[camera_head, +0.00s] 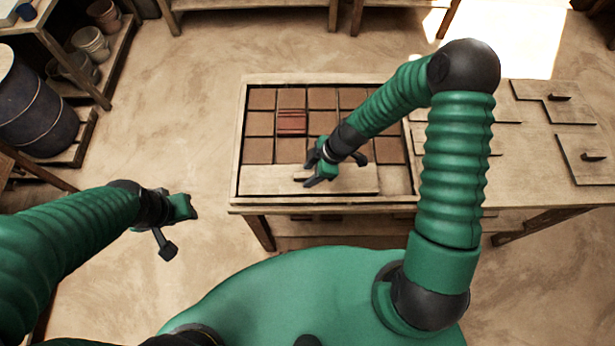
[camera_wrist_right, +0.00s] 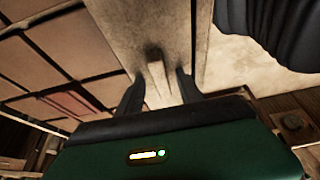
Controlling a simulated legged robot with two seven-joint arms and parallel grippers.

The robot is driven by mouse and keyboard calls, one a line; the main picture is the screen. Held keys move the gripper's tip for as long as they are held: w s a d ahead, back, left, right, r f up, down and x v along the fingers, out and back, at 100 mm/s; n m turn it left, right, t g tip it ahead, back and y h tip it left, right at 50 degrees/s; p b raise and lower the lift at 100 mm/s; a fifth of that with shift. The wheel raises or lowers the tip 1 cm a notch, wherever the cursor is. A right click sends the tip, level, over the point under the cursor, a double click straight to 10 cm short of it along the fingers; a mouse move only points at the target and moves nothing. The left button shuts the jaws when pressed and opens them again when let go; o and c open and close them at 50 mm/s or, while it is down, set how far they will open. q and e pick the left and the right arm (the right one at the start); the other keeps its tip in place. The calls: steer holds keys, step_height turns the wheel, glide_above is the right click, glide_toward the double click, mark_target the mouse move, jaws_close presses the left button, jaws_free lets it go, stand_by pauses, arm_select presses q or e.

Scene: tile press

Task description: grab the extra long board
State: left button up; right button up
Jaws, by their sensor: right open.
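The extra long board (camera_head: 350,181) is a pale wooden plank lying along the near edge of the tile tray. It has a small raised handle, which shows in the right wrist view (camera_wrist_right: 157,78). My right gripper (camera_head: 316,171) is over the board's middle and partly covers it. In the right wrist view its two dark fingers (camera_wrist_right: 159,88) are apart, one on each side of the handle, with no clear contact. My left gripper (camera_head: 180,228) hangs over bare floor left of the table, fingers apart and empty.
The wooden tray (camera_head: 243,130) holds rows of brown tiles (camera_head: 322,98) and one redder ridged stack (camera_head: 292,121) behind the board. Other boards with handles (camera_head: 588,158) lie on the table at right. A dark barrel (camera_head: 30,105) and shelves with buckets stand at left.

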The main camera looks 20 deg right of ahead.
steer(key=shift+d, duration=0.2)
steer(key=shift+c, duration=0.4)
steer(key=shift+d, duration=0.1)
steer(key=c, duration=0.5)
steer(key=shift+s+a+r, duration=0.1)
steer(key=shift+a, duration=0.15)
jaws_close()
steer(key=shift+a, duration=0.15)
